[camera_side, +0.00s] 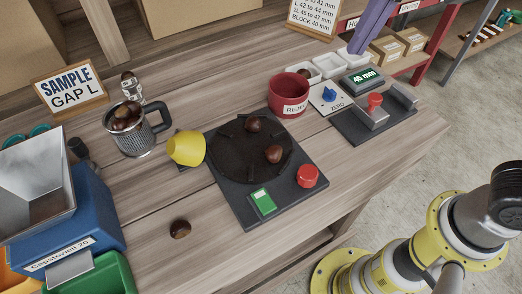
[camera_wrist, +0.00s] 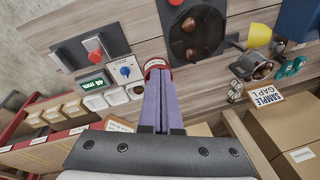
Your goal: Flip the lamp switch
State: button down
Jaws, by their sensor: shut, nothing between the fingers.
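My gripper (camera_side: 357,48) is shut and empty, its purple fingers pointing down at the back right of the bench. In the wrist view my gripper (camera_wrist: 159,74) shows its fingers together, overlapping the red cup. A green rocker switch (camera_side: 262,201) sits on the front corner of the black turntable base (camera_side: 232,198); no label says it is the lamp switch. A yellow cone-shaped piece (camera_side: 186,148), perhaps the lamp's shade, is beside the base's left edge and also shows in the wrist view (camera_wrist: 259,35). My fingers are well apart from the switch.
A red button (camera_side: 307,176) is on the base's right corner; chestnuts lie on the turntable. A red cup (camera_side: 289,93), a blue-knob plate (camera_side: 328,97) and a gauge (camera_side: 372,118) stand at the right. A metal mug (camera_side: 130,136) holds chestnuts at the left. The bench front is mostly clear.

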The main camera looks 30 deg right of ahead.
jog(key=a+f+n+g, duration=0.15)
jog(key=a+f, duration=0.25)
jog(key=a, duration=0.7)
jog(key=n+h, duration=0.1)
jog(key=n, duration=0.2)
send_over(261, 194)
notch_tip(261, 194, down, 5)
jog(key=shift+r+m+g, duration=0.2)
jog(key=shift+m+g, duration=0.05)
jog(key=shift+g, duration=0.2)
notch_tip(261, 194, down, 14)
jog(key=shift+f, duration=0.1)
